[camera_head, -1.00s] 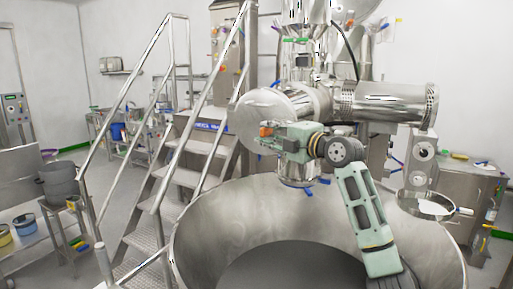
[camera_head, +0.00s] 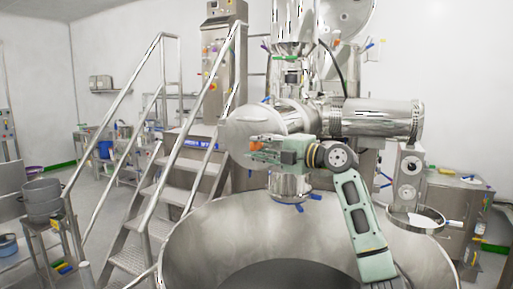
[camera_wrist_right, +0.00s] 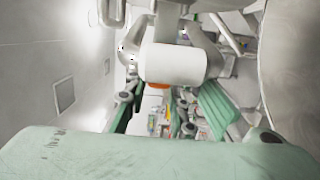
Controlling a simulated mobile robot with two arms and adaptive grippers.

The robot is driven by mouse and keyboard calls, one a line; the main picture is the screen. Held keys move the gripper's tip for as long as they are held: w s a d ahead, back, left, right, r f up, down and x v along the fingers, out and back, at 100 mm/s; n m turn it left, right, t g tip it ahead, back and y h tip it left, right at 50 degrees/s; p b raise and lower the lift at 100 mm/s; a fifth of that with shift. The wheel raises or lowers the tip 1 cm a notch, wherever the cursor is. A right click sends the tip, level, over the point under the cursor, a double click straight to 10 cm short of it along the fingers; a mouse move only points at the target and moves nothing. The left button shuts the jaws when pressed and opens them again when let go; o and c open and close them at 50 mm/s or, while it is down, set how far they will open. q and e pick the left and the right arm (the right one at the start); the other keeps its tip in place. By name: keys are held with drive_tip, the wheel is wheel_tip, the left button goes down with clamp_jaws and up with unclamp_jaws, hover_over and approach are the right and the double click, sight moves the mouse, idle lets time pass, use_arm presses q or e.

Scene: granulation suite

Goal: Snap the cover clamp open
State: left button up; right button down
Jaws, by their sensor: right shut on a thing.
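The round steel cover (camera_head: 240,136) closes the left end of a horizontal steel cylinder. A small orange part (camera_head: 254,145), apparently the cover clamp's handle, shows at my right gripper (camera_head: 262,150) in front of the cover's lower part. The right gripper is shut on it, with its fingers pointing left. In the right wrist view an orange part (camera_wrist_right: 158,85) shows between the green fingers (camera_wrist_right: 168,112), below a white cylinder (camera_wrist_right: 175,64). The clamp's body is mostly hidden, so I cannot tell its exact position. My left gripper is not in view.
A large open steel bowl (camera_head: 200,235) lies below my right arm. Metal stairs with handrails (camera_head: 160,190) stand to its left. A steel spout with blue levers (camera_head: 290,187) hangs just under the gripper. A steel dish (camera_head: 415,220) is at the right.

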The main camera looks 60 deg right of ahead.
drive_tip(key=shift+s+d+r, duration=0.2)
drive_tip(key=shift+d+r, duration=0.15)
drive_tip(key=shift+r, duration=0.05)
drive_tip(key=c, duration=1.8)
unclamp_jaws()
drive_tip(key=shift+d, duration=0.1)
drive_tip(key=o, duration=0.3)
drive_tip(key=shift+s+d+f, duration=0.25)
drive_tip(key=shift+d+f, duration=0.1)
drive_tip(key=shift+d, duration=0.15)
drive_tip(key=shift+a, duration=0.2)
drive_tip(key=shift+s, duration=0.1)
drive_tip(key=shift+s, duration=0.2)
drive_tip(key=s, duration=1.1)
drive_tip(key=shift+s+a, duration=0.25)
